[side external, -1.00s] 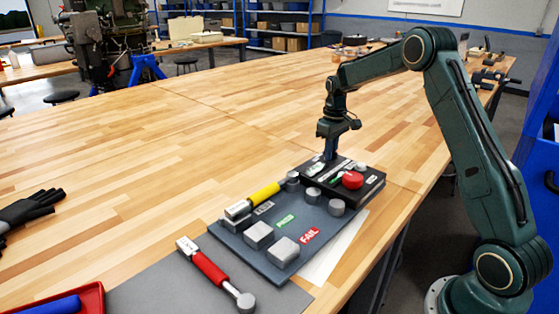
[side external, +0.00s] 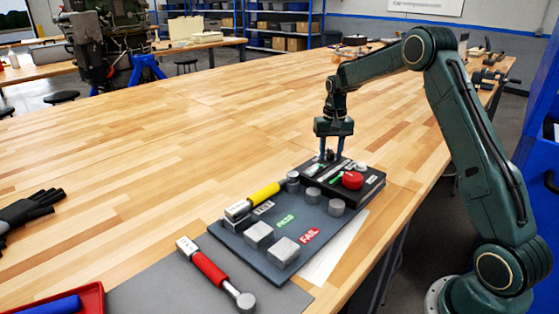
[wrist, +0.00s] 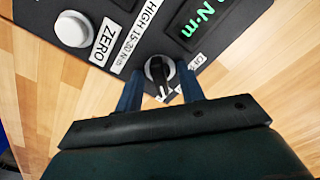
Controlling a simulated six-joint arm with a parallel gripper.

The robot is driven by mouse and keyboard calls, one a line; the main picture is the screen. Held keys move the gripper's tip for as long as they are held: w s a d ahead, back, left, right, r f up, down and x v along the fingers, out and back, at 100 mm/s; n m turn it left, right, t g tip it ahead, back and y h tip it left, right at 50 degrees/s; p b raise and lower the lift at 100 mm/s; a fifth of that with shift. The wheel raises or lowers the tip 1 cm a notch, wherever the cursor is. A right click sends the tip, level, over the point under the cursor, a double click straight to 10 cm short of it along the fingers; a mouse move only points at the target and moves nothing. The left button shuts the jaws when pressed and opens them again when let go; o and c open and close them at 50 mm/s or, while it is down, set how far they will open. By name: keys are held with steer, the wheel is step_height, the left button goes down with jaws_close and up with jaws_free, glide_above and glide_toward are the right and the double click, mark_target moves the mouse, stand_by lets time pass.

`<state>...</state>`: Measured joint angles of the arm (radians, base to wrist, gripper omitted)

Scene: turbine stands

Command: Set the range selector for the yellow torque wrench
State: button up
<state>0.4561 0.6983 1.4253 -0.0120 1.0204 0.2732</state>
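The yellow torque wrench (side external: 262,195) lies on the dark station board (side external: 225,236), left of the black tester box (side external: 372,193). The range selector (wrist: 160,70) is a small round knob with a black pointer bar on the tester face. A label reading HIGH 15-30 Nm is beside it; another label is partly hidden by a finger. My gripper (wrist: 161,78) is over the knob with its fingers apart on either side of it. Small gaps seem to show between fingers and knob. In the side external view my gripper (side external: 332,155) points down at the tester's far left end.
The tester also carries a white button (wrist: 72,28) labelled ZERO, a green N·m display (wrist: 200,20) and a red button (side external: 352,180). Grey blocks (side external: 285,251) and FAIL and PASS labels are on the board. A red-handled wrench (side external: 210,268) lies on a grey mat.

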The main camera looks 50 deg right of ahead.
mark_target(331, 151)
steer(key=shift+o, duration=0.8)
steer(key=shift+r, duration=2.5)
steer(key=shift+c, duration=0.5)
steer(key=shift+c, duration=0.7)
steer(key=shift+n, duration=0.4)
